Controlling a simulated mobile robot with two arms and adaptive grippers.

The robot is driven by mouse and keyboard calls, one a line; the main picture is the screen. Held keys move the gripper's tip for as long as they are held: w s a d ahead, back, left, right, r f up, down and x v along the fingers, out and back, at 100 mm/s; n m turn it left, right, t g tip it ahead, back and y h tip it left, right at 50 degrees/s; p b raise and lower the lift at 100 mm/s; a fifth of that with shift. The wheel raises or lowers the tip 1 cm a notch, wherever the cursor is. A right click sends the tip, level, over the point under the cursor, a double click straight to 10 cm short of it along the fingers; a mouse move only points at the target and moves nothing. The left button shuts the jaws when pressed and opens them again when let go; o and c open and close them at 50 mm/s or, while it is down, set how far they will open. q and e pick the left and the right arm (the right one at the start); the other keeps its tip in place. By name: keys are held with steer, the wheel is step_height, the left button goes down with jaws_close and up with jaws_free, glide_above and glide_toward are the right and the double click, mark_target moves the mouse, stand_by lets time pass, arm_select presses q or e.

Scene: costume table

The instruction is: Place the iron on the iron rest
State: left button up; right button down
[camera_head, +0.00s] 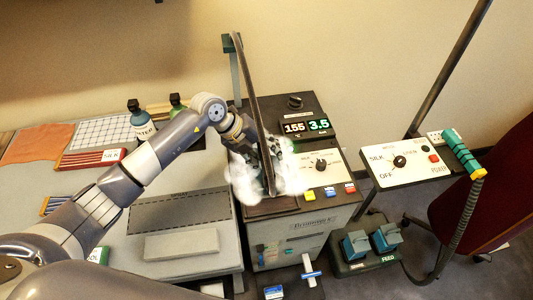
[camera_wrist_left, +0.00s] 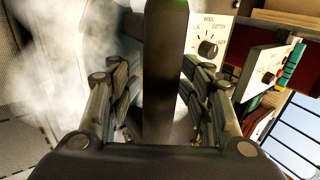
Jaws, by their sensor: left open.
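My left gripper (camera_head: 268,158) is at the front of the steam unit, wrapped in white steam (camera_head: 247,175). In the left wrist view its fingers (camera_wrist_left: 163,90) stand open on either side of a dark upright bar (camera_wrist_left: 165,60); contact cannot be told. In the head view a long dark bar (camera_head: 251,80) runs down past the gripper to a brown pad (camera_head: 272,207) on the unit's front. I cannot make out a whole iron; steam and the gripper hide that spot. I cannot tell for sure which part is the iron rest. My right gripper is out of view.
The unit's panel (camera_head: 320,165) has a dial, with a lit display (camera_head: 306,126) behind it. A second panel (camera_head: 410,165) with a teal-handled hose (camera_head: 463,152) stands right.

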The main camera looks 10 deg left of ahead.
arm_select(q)
steer(key=b+v, duration=0.2)
steer(key=v, duration=1)
steer(key=shift+r+b, duration=0.15)
steer(key=shift+b, duration=0.2)
